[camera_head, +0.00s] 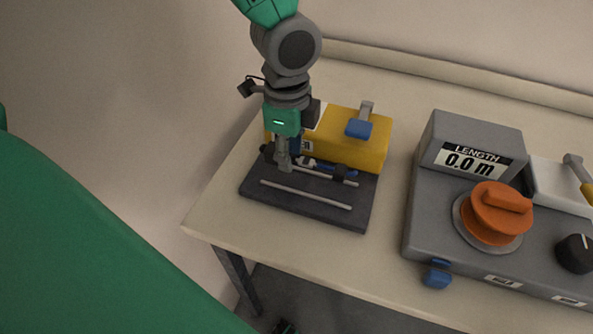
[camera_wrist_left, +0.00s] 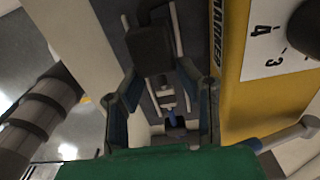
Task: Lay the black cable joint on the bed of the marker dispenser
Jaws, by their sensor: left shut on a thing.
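The marker dispenser is a yellow box (camera_head: 375,147) with a dark flat bed (camera_head: 312,207) in front, carrying thin light rods. My left gripper (camera_head: 284,168) points down over the bed's left part, close to the rods. It is shut on the black cable joint, which shows as a dark block (camera_wrist_left: 150,48) between the fingertips in the wrist view. In the head view the fingers and wrist hide most of it. I cannot tell whether the joint touches the bed. My right gripper is not in view.
A grey length-measuring machine (camera_head: 472,160) with an orange spool (camera_head: 497,212) stands at the right of the table (camera_head: 385,262). A strip of table between the two devices is clear.

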